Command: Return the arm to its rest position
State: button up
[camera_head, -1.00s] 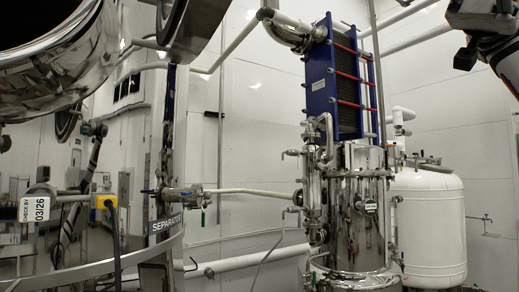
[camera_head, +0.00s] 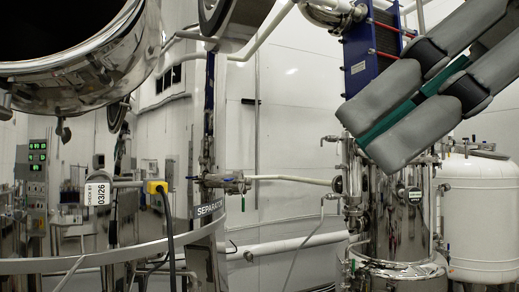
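My gripper (camera_head: 368,138) shows at the upper right of the head view, reaching in from the right edge with its fingertips pointing down and left. Its two grey fingers lie close together and nearly parallel. A narrow teal strip (camera_head: 388,124) runs between them. I cannot tell whether it is part of the fingers or something between them, nor whether the fingers are fully shut. The rest of my arm is out of view. The gripper covers part of the blue plate unit (camera_head: 357,55) and the top of the steel vessel behind it.
The steel vessel (camera_head: 400,225) stands below the gripper, with a white tank (camera_head: 480,220) to its right. A large polished tank (camera_head: 75,75) is at upper left. A curved rail with a SEPARATOR label (camera_head: 209,208) and a yellow plug (camera_head: 156,187) are lower left. White wall shows between.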

jog(key=w+d+f+m+t+h, duration=0.1)
jog(key=w+f+m+h, duration=0.15)
jog(key=f, duration=0.55)
jog(key=w+d+f+m+h, duration=0.1)
jog(key=w+f+m+h, duration=0.2)
jog(key=f, duration=0.5)
jog(key=s+d+f+m+h, duration=0.1)
jog(key=d+f+m+h, duration=0.1)
jog(key=f, duration=0.7)
jog(key=s+d+f+m+g+h, duration=0.1)
jog(key=d+f+m+h, duration=0.1)
jog(key=d+f+m, duration=0.3)
notch_tip(320, 180, down, 4)
jog(key=shift+s+d+r, duration=0.1)
jog(key=shift+s+d, duration=0.05)
jog(key=shift+d, duration=0.3)
